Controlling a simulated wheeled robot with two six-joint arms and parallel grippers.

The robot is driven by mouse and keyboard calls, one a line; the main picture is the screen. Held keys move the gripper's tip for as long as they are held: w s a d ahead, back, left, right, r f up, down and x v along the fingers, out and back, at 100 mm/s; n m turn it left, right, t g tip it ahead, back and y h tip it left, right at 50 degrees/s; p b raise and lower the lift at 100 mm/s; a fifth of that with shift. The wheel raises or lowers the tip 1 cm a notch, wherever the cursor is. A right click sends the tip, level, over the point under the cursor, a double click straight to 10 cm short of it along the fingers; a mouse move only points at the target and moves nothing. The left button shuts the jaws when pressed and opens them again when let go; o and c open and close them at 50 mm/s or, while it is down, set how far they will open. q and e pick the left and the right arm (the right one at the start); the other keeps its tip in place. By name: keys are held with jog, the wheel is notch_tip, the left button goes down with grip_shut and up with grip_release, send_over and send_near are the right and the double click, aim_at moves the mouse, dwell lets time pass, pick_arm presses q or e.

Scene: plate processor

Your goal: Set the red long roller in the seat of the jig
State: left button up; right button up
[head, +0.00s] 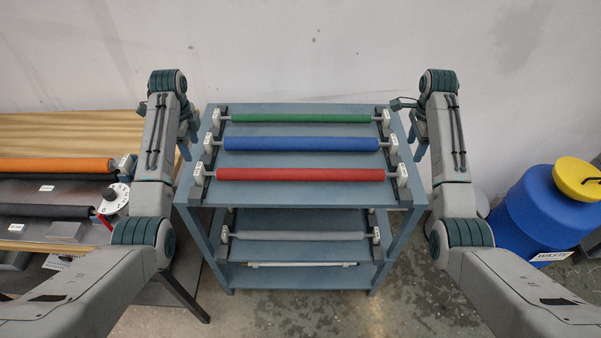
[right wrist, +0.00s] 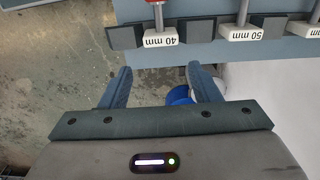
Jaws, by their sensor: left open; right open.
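The red long roller (head: 300,174) lies across the front of the blue-grey rack's top, its thin end shafts in white end blocks. In the right wrist view its near block (right wrist: 160,37) reads 40 mm, with a sliver of red above. My left gripper (head: 187,142) is open and empty beside the rack's left edge, apart from the roller. My right gripper (head: 414,138) is open and empty off the rack's right edge; the right wrist view shows its two fingers (right wrist: 161,86) spread over the floor. I cannot tell which thing is the jig.
A blue roller (head: 300,144) and a green roller (head: 300,118) lie behind the red one. A grey roller (head: 300,235) lies on the lower shelf. A wooden table (head: 60,128) at left holds an orange roller (head: 55,165). A blue waste drum (head: 535,215) stands at right.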

aim_at(199, 168)
pick_arm(q)
jog(key=shift+s+f, duration=0.1)
jog(key=shift+f, duration=0.05)
jog(key=f, duration=1)
jog(key=shift+w+f, duration=0.25)
jog(key=shift+f, duration=0.15)
pick_arm(e)
notch_tip(199, 168, down, 11)
jog(key=shift+w+f, duration=0.1)
jog(key=shift+w, duration=0.05)
pick_arm(q)
jog(key=shift+r, duration=0.1)
jog(key=c, duration=1.2)
pick_arm(e)
jog(key=shift+r, duration=0.2)
jog(key=c, duration=1.2)
